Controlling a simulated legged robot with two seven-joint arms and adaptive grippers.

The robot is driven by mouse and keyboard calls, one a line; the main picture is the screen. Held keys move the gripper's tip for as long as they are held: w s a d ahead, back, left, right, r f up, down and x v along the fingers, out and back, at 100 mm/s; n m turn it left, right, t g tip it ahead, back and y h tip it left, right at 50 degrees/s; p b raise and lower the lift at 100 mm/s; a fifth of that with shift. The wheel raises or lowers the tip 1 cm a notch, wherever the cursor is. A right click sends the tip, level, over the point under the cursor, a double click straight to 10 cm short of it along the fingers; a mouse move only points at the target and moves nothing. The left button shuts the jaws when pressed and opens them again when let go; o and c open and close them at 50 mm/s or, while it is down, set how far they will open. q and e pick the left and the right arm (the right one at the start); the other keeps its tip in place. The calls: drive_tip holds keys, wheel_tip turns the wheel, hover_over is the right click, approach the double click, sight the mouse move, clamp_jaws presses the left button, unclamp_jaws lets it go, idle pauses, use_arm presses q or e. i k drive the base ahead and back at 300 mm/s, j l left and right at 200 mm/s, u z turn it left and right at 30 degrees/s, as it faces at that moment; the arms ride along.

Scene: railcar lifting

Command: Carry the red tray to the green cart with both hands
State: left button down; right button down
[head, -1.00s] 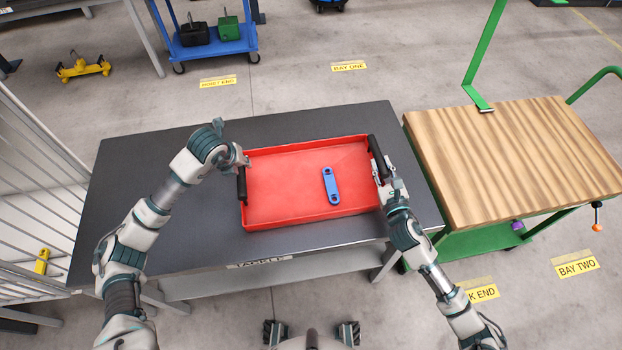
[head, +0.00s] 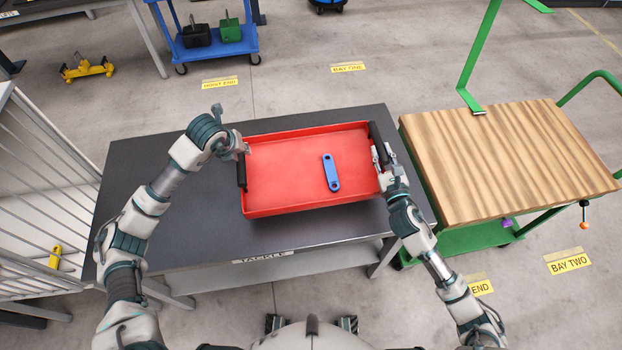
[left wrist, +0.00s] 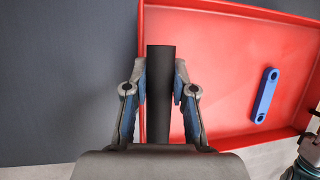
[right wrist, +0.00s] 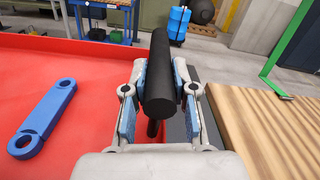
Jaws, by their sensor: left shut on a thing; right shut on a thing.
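The red tray (head: 290,205) is level over the dark table and looks raised a little above its top; the gap is hard to judge. It has a black handle on each side. My left gripper (head: 241,152) is shut on the left handle (left wrist: 160,75). My right gripper (head: 380,155) is shut on the right handle (right wrist: 160,85). A blue two-holed link (head: 331,172) lies flat inside the tray, right of its middle. The green cart (head: 470,242), with a striped wooden top (head: 510,160), stands right of the table; its top is bare.
The dark table (head: 150,190) has a narrow gap to the cart. A green post (head: 470,100) rises at the cart's far left corner and a green handle (head: 590,85) at its right. A white railing (head: 40,190) stands at the left.

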sight(504, 154)
drive_tip(key=i+l, duration=0.1)
drive_tip(key=l, duration=0.5)
drive_tip(key=i+l, duration=0.1)
drive_tip(key=l, duration=1.15)
drive_tip(key=i+l, duration=0.15)
drive_tip(key=l, duration=0.45)
drive_tip(key=i+l, duration=0.1)
drive_tip(key=l, duration=0.5)
drive_tip(key=i+l, duration=0.1)
drive_tip(key=l, duration=0.55)
